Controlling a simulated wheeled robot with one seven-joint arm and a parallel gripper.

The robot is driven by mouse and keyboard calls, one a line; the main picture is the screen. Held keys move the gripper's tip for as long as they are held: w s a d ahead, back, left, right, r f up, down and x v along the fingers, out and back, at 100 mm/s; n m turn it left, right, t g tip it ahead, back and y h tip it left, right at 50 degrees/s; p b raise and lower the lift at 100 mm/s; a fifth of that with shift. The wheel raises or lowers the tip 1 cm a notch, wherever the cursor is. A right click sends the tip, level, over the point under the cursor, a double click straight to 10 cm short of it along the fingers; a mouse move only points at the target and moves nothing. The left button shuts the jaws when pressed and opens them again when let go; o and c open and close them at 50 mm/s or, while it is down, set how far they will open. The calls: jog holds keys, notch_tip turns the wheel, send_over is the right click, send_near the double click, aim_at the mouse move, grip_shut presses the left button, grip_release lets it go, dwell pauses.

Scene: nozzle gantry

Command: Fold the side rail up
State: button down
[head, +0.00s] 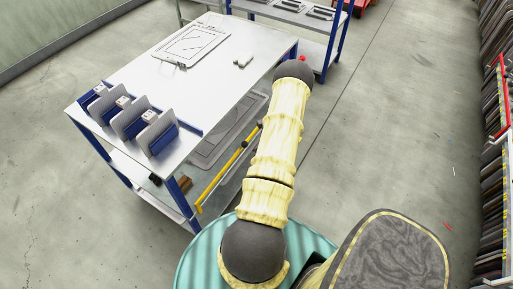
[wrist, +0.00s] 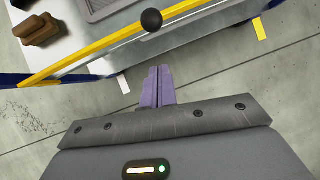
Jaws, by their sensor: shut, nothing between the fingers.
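The side rail is a yellow bar (head: 228,170) beside the long side of the metal table in the head view. It hangs below the tabletop edge, slanting from lower left to upper right, and my arm covers part of its surroundings. In the wrist view the yellow rail (wrist: 95,46) crosses the top of the picture with a round black knob (wrist: 152,20) on it. My gripper (wrist: 158,70) has purple fingers, closed together with nothing between them. In the picture its tips lie just below the rail and knob, with a gap. My gripper is hidden in the head view.
The metal table (head: 225,80) has blue legs and carries a framed plate (head: 190,46) and upright grey dividers (head: 130,118). A lower shelf holds brown blocks (wrist: 40,32). A second blue-framed table (head: 290,12) stands behind. Open floor (head: 390,130) lies to the right, before racks at the edge.

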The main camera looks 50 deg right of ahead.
jog(key=v, duration=0.8)
jog(key=shift+f, duration=0.1)
jog(key=w+a+r+n+g+y+p, duration=0.1)
jog(key=w+a+r+n+y+p, duration=0.1)
jog(key=w+a+r+n, duration=0.55)
jog(key=w+a+r+n+g+y+p, duration=0.15)
jog(key=w+a+r+n, duration=0.25)
jog(key=a+r+n, duration=0.6)
jog(key=s+a+r+n+h+p, duration=0.1)
jog(key=s+a+r+n+p, duration=0.1)
jog(key=a+r+n, duration=0.7)
jog(key=s+a+r+n+g+h+p, duration=0.1)
jog(key=s+a+r+n+p, duration=0.2)
jog(key=a+r+n, duration=0.7)
jog(key=s+a+r, duration=0.1)
jog(key=s+a, duration=0.1)
jog(key=a, duration=0.3)
jog(key=shift+s+a, duration=0.2)
jog(key=shift+s, duration=0.1)
